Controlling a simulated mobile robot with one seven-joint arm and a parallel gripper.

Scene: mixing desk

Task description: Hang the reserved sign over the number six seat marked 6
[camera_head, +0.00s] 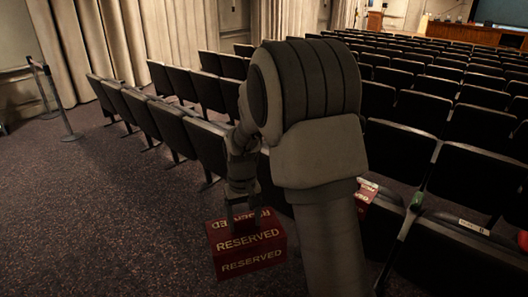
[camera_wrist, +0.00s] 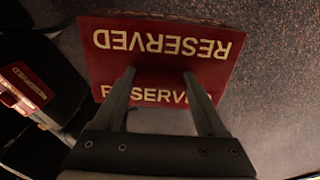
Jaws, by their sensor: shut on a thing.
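A red folded sign (camera_head: 248,246) with "RESERVED" in pale letters hangs from my gripper (camera_head: 242,208) above the carpeted aisle, left of the near seats. A second red sign (camera_head: 366,194) is on a near seat, partly hidden by my arm. It also shows at the left of the wrist view (camera_wrist: 27,84). I cannot read a seat marked 6; my arm hides part of the near row.
Rows of dark seats (camera_head: 405,150) fill the right and middle. A near seat back bears a small white label (camera_head: 473,227), too small to read surely, and a green object (camera_head: 417,200) is beside it. Carpet (camera_head: 100,220) is clear at left; a barrier post (camera_head: 62,105) stands by the curtains.

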